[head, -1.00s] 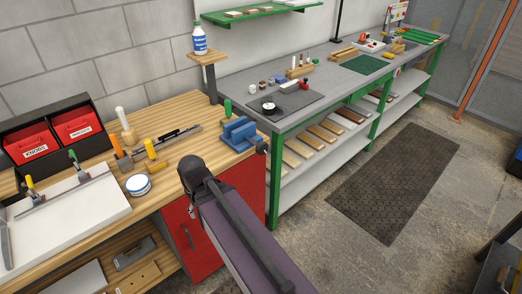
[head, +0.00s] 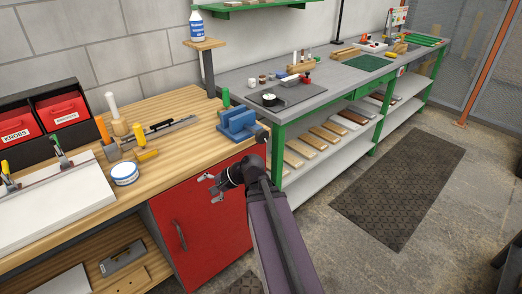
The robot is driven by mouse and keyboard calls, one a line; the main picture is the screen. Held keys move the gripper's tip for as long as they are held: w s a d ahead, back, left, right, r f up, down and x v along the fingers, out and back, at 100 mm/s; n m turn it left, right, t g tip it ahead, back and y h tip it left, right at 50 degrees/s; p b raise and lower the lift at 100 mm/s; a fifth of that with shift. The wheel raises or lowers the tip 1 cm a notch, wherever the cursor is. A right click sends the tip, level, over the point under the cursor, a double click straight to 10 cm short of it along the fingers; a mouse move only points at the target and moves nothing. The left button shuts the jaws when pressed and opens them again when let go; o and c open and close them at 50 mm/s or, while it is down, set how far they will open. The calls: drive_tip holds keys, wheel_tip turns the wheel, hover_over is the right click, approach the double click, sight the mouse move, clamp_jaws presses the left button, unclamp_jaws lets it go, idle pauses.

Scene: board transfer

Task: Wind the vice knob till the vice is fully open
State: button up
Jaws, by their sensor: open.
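The blue vice (head: 238,123) sits at the right front corner of the wooden bench. Its dark round knob (head: 262,135) faces right, at the bench's end. My gripper (head: 210,188) is open and empty, in front of the red cabinet door and below the bench top. It is to the lower left of the vice and apart from it. My dark arm comes up from the bottom of the picture. The gap between the vice jaws is too small to judge.
The wooden bench (head: 185,152) holds a white round tin (head: 124,173), several handled tools, a white board (head: 50,212) and red bins (head: 66,112). A grey-topped green bench (head: 235,82) adjoins at right. Floor with a dark mat (head: 400,190) is clear at right.

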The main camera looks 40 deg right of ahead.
drive_tip(key=s+d+m+t+h+b, duration=0.2)
drive_tip(key=d+m+t+b, duration=0.6)
drive_tip(key=d+m, duration=0.3)
drive_tip(key=s+d+m+t+h+b, duration=0.2)
drive_tip(key=d+m+t+b, duration=0.5)
drive_tip(key=d, duration=1.1)
drive_tip(key=m+h+b, duration=0.1)
drive_tip(key=m, duration=0.3)
drive_tip(key=shift+s+t+b, duration=0.15)
drive_tip(key=shift+t+b, duration=0.15)
drive_tip(key=shift+t, duration=0.1)
drive_tip(key=shift+r, duration=0.15)
